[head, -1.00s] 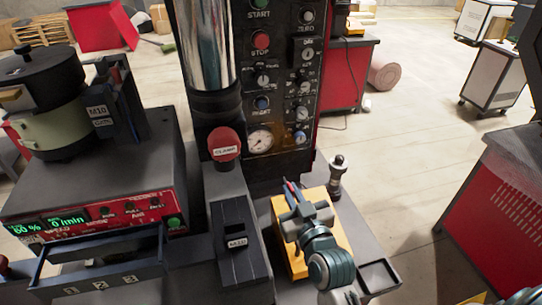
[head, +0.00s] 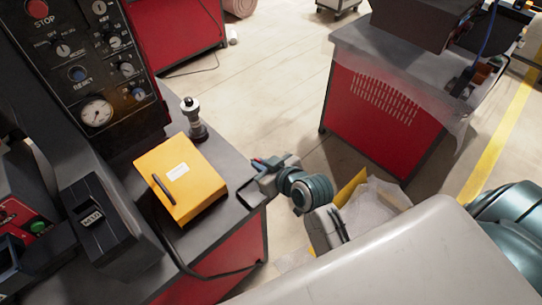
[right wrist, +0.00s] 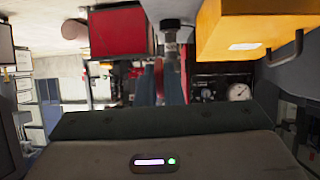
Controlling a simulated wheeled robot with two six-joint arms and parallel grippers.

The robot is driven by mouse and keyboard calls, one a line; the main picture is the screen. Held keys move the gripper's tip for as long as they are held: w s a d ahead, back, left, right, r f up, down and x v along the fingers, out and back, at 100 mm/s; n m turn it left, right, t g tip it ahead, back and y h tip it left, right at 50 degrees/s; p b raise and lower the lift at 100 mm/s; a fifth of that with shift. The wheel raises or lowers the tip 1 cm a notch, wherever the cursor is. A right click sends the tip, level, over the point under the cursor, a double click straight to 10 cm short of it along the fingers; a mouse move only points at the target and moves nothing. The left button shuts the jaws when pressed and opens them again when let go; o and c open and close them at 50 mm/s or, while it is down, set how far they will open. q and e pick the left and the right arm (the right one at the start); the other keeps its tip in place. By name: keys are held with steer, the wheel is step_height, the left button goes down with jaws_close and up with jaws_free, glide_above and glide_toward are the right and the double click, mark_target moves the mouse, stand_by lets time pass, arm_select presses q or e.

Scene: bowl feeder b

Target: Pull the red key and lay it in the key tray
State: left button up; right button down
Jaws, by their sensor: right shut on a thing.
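My right gripper (head: 264,165) is shut, with a small red piece, the red key (head: 257,160), showing at its fingertips. Most of the key is hidden by the fingers. In the right wrist view the two bluish fingers (right wrist: 160,82) are close together. The gripper is at the bench's right corner, over or beside the small dark key tray (head: 243,197), which it partly covers. I cannot tell the height between them. The yellow box (head: 193,189) with a dark handle stands left of the gripper; it also shows in the right wrist view (right wrist: 225,38). My left gripper is out of view.
A dark post with a metal knob (head: 192,120) stands behind the yellow box. The control panel (head: 90,60) rises at the left, with a dark block (head: 95,220) in front. A red cabinet (head: 375,115) stands apart across open floor.

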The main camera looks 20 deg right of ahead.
steer(key=f+n+g+y+p, duration=0.2)
steer(key=w+f+n+g, duration=0.1)
steer(key=shift+a+f+y+p, duration=0.1)
steer(key=shift+a+y+p, duration=0.25)
steer(key=shift+y+p, duration=0.05)
steer(key=n+g+p, duration=0.1)
steer(key=n, duration=0.1)
steer(key=d+f+n+g+y+p, duration=0.1)
steer(key=n+g, duration=0.1)
steer(key=s+d+f+n+g+y+p, duration=0.1)
steer(key=n+g, duration=0.1)
steer(key=shift+d+p, duration=0.15)
steer(key=shift+p, duration=0.15)
steer(key=shift+s+f+b, duration=0.2)
steer(key=shift+f+b, duration=0.25)
steer(key=shift+f, duration=0.1)
step_height(320, 180, down, 3)
steer(key=b, duration=0.2)
steer(key=shift+f+b, duration=0.15)
steer(key=shift+b, duration=0.2)
steer(key=shift+f, duration=0.15)
steer(key=shift+f+b, duration=0.5)
steer(key=shift+f, duration=0.05)
steer(key=c, duration=1.5)
jaws_free()
